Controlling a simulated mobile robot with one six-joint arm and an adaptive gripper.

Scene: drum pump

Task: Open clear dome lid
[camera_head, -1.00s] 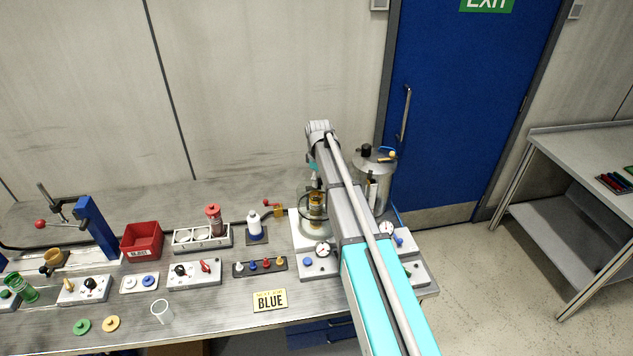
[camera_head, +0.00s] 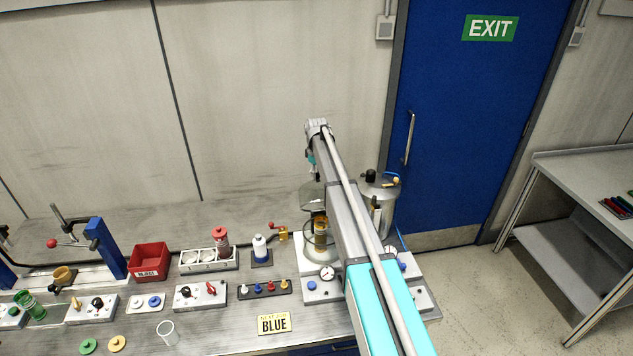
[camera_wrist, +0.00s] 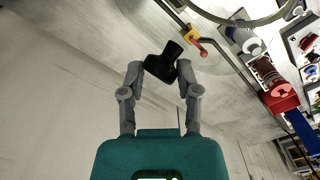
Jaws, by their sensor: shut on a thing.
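My gripper (camera_wrist: 162,70) is shut on a black knob (camera_wrist: 165,62) in the wrist view, with one grey finger on each side. The knob belongs to the clear dome lid, whose clear shell (camera_head: 311,195) shows in the head view below my gripper, left of my arm. The dome hangs above the round pale base (camera_head: 312,253), which carries an amber cylinder (camera_head: 320,228). My arm hides the right side of the dome and base. A curved rim (camera_wrist: 236,22) crosses the top of the wrist view.
A steel tank (camera_head: 385,192) stands just right of my arm. A gauge (camera_head: 327,272) is in front. The wall is behind; the bench's back left is clear.

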